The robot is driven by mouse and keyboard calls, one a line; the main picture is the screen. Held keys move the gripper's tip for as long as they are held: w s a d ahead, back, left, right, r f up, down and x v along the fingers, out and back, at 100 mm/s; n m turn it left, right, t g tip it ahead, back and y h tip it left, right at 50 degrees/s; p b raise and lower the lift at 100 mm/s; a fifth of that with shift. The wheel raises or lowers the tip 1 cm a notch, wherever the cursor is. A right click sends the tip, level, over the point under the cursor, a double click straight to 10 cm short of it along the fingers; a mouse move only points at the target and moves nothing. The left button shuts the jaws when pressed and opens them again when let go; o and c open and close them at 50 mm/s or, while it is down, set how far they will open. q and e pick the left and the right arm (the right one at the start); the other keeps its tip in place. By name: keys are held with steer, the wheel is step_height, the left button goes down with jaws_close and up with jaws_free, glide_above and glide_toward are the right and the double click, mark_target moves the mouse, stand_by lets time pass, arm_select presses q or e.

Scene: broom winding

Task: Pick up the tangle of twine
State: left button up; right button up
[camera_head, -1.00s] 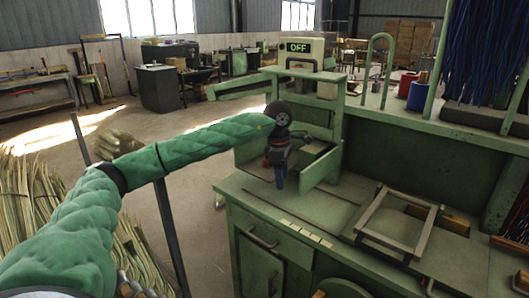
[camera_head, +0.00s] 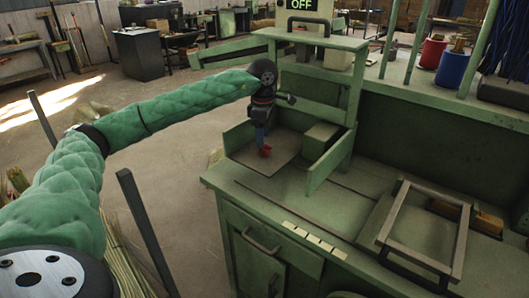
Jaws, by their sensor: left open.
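My left gripper (camera_head: 262,138) hangs from the green-sleeved arm, pointing down over the tray-like bay (camera_head: 243,157) of the green machine. A small red shape (camera_head: 265,151), which may be the tangle of twine, shows right at the fingertips, low over the bay floor. I cannot tell whether the fingers touch it or stand around it. My right gripper is not in view.
A green block (camera_head: 322,141) stands in the bay, right of the gripper, and a low side wall (camera_head: 331,160) borders it. Red (camera_head: 433,52) and blue (camera_head: 452,69) containers stand on the shelf behind.

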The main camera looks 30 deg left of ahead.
mark_target(265, 151)
arm_select(q)
steer(key=shift+d+f, duration=0.1)
steer(key=shift+f, duration=0.55)
step_height(265, 151, down, 3)
steer(key=shift+f+b, duration=0.15)
steer(key=shift+b, duration=0.55)
steer(key=shift+f, duration=0.2)
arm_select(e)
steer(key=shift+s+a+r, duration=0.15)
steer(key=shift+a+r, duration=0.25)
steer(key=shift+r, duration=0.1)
arm_select(q)
steer(key=c, duration=1)
steer(key=shift+c, duration=0.2)
steer(key=shift+r, duration=0.2)
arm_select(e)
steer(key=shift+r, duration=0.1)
